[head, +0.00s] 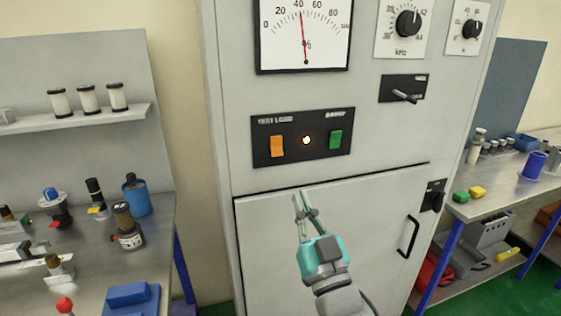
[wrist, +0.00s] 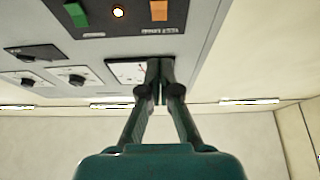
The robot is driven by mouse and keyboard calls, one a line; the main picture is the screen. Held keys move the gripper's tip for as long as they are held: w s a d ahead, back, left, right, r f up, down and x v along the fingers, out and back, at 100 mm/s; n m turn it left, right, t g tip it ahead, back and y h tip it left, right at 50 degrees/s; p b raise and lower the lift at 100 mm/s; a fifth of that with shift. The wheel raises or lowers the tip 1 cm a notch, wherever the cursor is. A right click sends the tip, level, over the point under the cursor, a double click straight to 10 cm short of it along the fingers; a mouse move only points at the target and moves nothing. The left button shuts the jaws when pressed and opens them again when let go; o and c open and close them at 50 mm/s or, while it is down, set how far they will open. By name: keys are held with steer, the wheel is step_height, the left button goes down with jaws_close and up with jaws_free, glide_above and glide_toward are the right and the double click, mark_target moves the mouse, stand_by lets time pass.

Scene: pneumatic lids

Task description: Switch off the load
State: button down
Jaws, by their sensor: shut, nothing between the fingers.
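A black switch panel (head: 290,154) is on the front of the grey cabinet (head: 228,110). It has an orange rocker switch (head: 277,147) at left, under a blurred label that seems to end in "LOAD". A green rocker switch (head: 335,140) is at right, and a lit lamp (head: 306,140) sits between them. My gripper (head: 300,196) is shut and empty, below the panel and in front of the cabinet door. In the wrist view the shut fingertips (wrist: 160,66) point toward the cabinet, with the orange switch (wrist: 159,11) and green switch (wrist: 75,14) at the top edge, apart from them.
Above the panel are a meter (head: 304,38) reading about 40, two dials (head: 408,24) (head: 470,29) and a lever switch (head: 404,95). A black rotary switch (head: 433,196) and door handle (head: 408,237) are at right. Cluttered benches flank the cabinet.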

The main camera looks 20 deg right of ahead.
glide_toward(277, 147)
step_height(277, 147, up, 4)
steer(key=w, duration=0.2)
steer(key=shift+w+f, duration=0.2)
steer(key=shift+w, duration=0.3)
steer(key=shift+w+f, duration=0.15)
steer(key=shift+w, duration=0.4)
steer(key=shift+w+f, duration=0.25)
steer(key=shift+w, duration=0.5)
